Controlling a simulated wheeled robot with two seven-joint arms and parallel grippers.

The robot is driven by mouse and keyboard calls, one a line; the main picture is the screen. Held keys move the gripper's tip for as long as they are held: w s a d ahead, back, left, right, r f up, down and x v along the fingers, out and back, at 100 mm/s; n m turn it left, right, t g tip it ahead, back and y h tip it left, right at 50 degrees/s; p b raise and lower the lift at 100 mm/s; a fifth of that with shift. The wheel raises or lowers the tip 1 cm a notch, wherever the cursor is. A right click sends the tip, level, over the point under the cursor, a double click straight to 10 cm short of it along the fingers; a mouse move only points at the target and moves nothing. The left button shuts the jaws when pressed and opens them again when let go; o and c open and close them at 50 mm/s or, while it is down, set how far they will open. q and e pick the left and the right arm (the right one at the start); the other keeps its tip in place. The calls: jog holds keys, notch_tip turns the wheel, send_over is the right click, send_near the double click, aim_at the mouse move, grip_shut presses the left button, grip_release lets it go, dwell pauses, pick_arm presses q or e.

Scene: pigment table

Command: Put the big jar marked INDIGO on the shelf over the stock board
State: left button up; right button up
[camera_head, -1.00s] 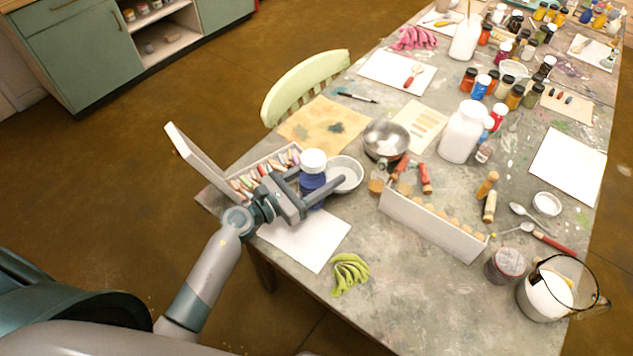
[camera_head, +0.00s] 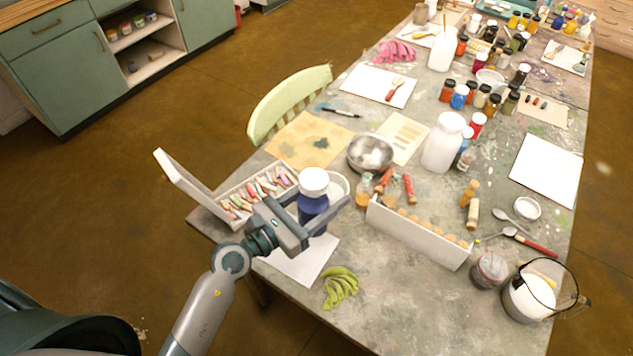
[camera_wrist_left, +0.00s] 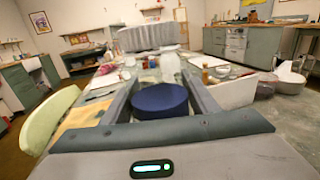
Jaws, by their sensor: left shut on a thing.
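A dark blue jar with a white lid (camera_head: 313,201) is between the fingers of my left gripper (camera_head: 325,222) at the table's left end. The gripper is shut on it. The jar looks upright, in front of a pale bowl (camera_head: 339,184) that it partly hides. I cannot read its marking or tell whether its base is clear of the table. In the left wrist view a dark blue round part of it (camera_wrist_left: 160,100) shows between the two fingers. My right gripper is not in view. I cannot make out the stock board or its shelf for sure.
A large white jar (camera_head: 443,145) stands further along.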

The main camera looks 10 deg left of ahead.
aim_at(328, 197)
pick_arm(q)
jog(key=shift+s+d+r, duration=0.8)
jog(key=shift+s+r, duration=0.05)
jog(key=shift+s, duration=0.2)
jog(key=shift+s+d+r, duration=0.1)
jog(key=shift+s, duration=0.05)
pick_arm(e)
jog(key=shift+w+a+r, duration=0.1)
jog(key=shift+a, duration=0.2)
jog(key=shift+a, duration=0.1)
pick_arm(q)
jog(key=shift+a+r, duration=0.2)
jog(key=shift+a, duration=0.2)
jog(key=a+r+n+t+y, duration=0.1)
jog(key=a+r, duration=0.6)
jog(key=a, duration=0.4)
jog(key=shift+w+a+y, duration=0.15)
jog(key=shift+w+y, duration=0.15)
jog(key=shift+w, duration=0.15)
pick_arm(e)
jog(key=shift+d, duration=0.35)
pick_arm(q)
jog(key=shift+r, duration=0.1)
